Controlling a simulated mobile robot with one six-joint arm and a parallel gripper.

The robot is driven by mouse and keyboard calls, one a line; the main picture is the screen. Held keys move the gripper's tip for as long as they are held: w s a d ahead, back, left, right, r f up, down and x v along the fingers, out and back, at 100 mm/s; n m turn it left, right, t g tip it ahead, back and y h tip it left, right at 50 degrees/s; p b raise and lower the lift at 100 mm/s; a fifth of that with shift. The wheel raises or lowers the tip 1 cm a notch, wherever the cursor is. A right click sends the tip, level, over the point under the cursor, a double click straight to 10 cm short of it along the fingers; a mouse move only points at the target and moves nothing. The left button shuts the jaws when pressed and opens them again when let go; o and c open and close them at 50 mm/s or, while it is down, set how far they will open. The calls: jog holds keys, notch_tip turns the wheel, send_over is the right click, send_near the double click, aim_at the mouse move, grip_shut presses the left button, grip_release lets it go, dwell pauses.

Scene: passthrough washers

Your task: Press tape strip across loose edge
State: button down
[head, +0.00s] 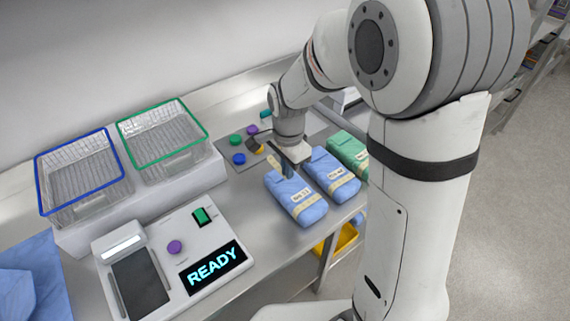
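A blue wrapped pack (296,200) lies on the steel table with a pale tape band and a white label across it. A second blue pack (331,175) and a green pack (349,152) lie to its right, with similar bands. My gripper (285,172) points down at the far end of the first blue pack, touching it or just above; I cannot tell which. A small beige strip (273,165) shows beside the dark finger. Whether the gripper holds it, and whether a pack edge is loose, is too small to tell.
Blue-rimmed (80,176) and green-rimmed (163,138) wire baskets stand on a white block at left. A device with a READY display (213,268) sits in front. Several coloured knobs lie behind the gripper. Blue cloth (30,280) lies far left. My arm hides the right side.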

jog(key=shift+s+f+b, duration=0.1)
jog(key=shift+f+b, duration=1.8)
jog(key=shift+f, duration=0.95)
jog(key=c, duration=1.6)
grip_release()
jog(key=shift+o, duration=0.2)
jog(key=shift+r, duration=0.1)
